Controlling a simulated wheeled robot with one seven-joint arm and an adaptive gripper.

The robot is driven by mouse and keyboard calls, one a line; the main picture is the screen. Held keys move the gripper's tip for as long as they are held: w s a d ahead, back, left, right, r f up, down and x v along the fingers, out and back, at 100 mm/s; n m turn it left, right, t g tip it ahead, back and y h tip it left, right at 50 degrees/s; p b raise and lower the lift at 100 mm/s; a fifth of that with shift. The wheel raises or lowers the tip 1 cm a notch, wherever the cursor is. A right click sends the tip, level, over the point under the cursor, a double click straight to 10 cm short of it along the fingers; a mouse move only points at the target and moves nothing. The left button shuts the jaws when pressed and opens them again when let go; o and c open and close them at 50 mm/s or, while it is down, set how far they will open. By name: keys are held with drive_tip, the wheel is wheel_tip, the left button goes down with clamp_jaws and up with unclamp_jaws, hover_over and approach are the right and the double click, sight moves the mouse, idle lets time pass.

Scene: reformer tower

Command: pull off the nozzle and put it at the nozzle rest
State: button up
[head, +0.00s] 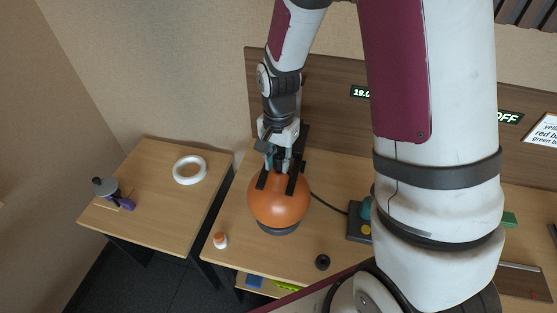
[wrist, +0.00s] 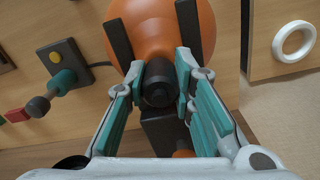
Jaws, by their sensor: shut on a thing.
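The nozzle appears to be the dark grey ribbed cylinder (wrist: 158,85) in the middle of the wrist view. It lies against the orange round vessel (head: 278,208), which has dark strips on its sides and stands on the wooden bench. My gripper (head: 278,165) is above the vessel in the head view. In the wrist view its teal fingers (wrist: 160,75) are shut on the nozzle from both sides. In the head view my fingers hide the nozzle. I cannot tell which thing is the nozzle rest.
A white ring (head: 190,170) and a purple and grey item (head: 108,188) lie on the left side table. An orange-and-white bottle (head: 221,240) and a dark ring (head: 322,262) are near the bench's front. A dark control box (head: 357,229) stands right of the vessel, with a cable.

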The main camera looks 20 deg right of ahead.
clamp_jaws()
drive_tip(key=shift+r+p, duration=0.6)
drive_tip(key=shift+r, duration=0.75)
